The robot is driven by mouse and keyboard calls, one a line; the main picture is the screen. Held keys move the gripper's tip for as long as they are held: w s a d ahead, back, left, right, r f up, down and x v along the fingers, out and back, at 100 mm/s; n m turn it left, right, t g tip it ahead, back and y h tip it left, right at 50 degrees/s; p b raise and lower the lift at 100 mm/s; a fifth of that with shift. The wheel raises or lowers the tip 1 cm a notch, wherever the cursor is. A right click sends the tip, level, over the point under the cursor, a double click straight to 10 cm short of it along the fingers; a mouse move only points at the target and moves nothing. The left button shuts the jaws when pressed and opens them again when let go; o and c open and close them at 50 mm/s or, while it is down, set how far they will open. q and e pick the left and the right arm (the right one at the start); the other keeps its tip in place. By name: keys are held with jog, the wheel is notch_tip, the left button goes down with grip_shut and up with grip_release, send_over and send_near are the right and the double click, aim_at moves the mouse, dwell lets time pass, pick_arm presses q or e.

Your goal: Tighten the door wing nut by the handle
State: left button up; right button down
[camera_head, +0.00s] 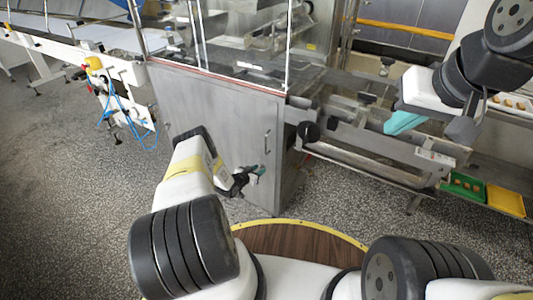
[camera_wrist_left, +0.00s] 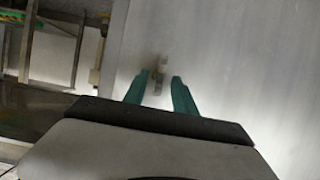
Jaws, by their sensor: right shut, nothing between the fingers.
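The grey metal cabinet door (camera_head: 225,115) fills the front of the machine in the head view. A slim vertical handle (camera_head: 267,141) is on its right part. My left gripper (camera_head: 257,171) is at the door just below this handle. In the left wrist view its two teal fingers are apart, pointing at the pale door panel (camera_wrist_left: 235,60). A small, blurred brownish-grey piece, apparently the wing nut (camera_wrist_left: 157,78), shows between and just beyond the fingertips. I cannot tell whether the fingers touch it. My right gripper (camera_head: 402,122) is shut and empty, up at the right, away from the door.
A conveyor frame (camera_head: 365,155) with a dark round knob (camera_head: 309,132) juts out right of the door. Green (camera_head: 467,187) and yellow (camera_head: 505,200) trays lie at the far right. Blue cables (camera_head: 120,115) hang at the left. Open speckled floor lies left of the cabinet.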

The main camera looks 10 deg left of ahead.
pick_arm(q)
jog(key=shift+w+d+f, duration=0.1)
jog(key=shift+w, duration=0.1)
grip_shut()
